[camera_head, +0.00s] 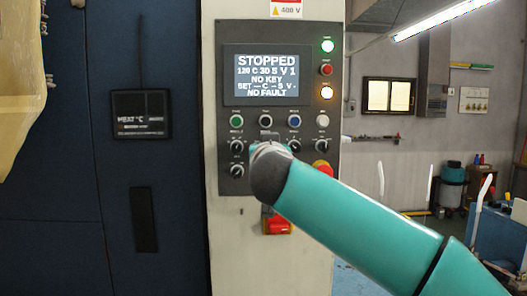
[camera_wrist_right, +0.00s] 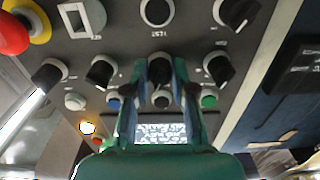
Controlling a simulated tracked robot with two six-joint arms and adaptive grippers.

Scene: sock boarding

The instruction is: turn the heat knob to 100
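The control panel (camera_head: 230,105) carries a screen (camera_head: 266,74) reading STOPPED, 120 C, NO KEY, SET with dashes before C, and NO FAULT. Black selector knobs sit below it, a left one (camera_head: 237,146) and a right one (camera_head: 318,146) showing clearly; their small labels are unreadable, so I cannot tell which is heat. My right arm covers the panel's lower middle and hides its gripper in the head view. In the right wrist view, my right gripper (camera_wrist_right: 164,66) has its fingers on either side of a black knob (camera_wrist_right: 161,72); contact is unclear. My left gripper is out of view.
A red emergency button (camera_wrist_right: 12,34) with a yellow collar is at the wrist view's upper left. A red switch (camera_head: 277,226) sits below the panel.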

